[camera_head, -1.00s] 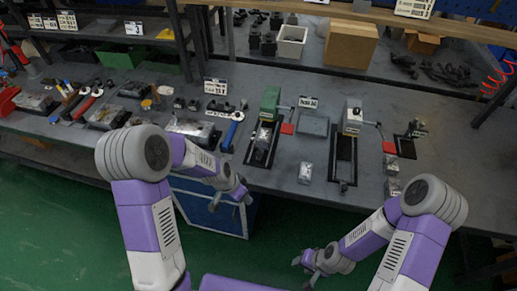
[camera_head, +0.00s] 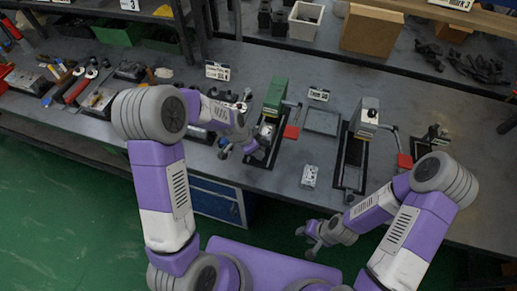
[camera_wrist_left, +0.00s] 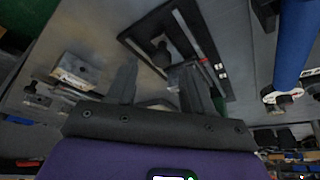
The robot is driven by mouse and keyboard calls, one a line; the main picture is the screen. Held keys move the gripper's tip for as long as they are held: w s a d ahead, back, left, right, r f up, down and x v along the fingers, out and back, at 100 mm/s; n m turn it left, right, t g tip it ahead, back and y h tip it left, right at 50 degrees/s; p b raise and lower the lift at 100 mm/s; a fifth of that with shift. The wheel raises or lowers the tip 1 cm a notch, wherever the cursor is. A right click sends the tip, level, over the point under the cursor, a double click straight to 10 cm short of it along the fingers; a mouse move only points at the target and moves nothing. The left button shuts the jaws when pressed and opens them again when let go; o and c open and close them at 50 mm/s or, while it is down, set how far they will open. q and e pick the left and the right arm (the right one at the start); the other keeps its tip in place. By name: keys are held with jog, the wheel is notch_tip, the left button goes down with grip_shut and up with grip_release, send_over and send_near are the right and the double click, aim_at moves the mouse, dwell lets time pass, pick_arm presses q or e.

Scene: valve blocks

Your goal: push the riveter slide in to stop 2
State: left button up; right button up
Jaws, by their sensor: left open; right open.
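A green-bodied press (camera_head: 275,95) and a grey-bodied press (camera_head: 366,117) stand at the back of black rail frames on the bench; I cannot tell which is the riveter. My left gripper (camera_head: 240,149) is open beside the green press's frame (camera_head: 257,161), partly covering the tool side. In the left wrist view, its open fingers (camera_wrist_left: 165,88) point towards a black frame (camera_wrist_left: 225,75) with a dark knob (camera_wrist_left: 160,52) inside; nothing is between the fingers. Stop marks are too small to read. My right gripper (camera_head: 308,237) is open and empty in front of the bench.
A small pale block (camera_head: 310,176) lies between the frames near the bench's front edge. Red pads (camera_head: 291,132) sit beside the presses. A grey tray (camera_head: 322,121) lies between the presses. A blue-handled tool (camera_wrist_left: 295,40) shows at the right of the left wrist view.

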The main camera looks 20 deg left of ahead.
pick_arm(q)
jog(key=shift+x, duration=1.5)
jog(key=shift+w, duration=0.1)
grip_shut()
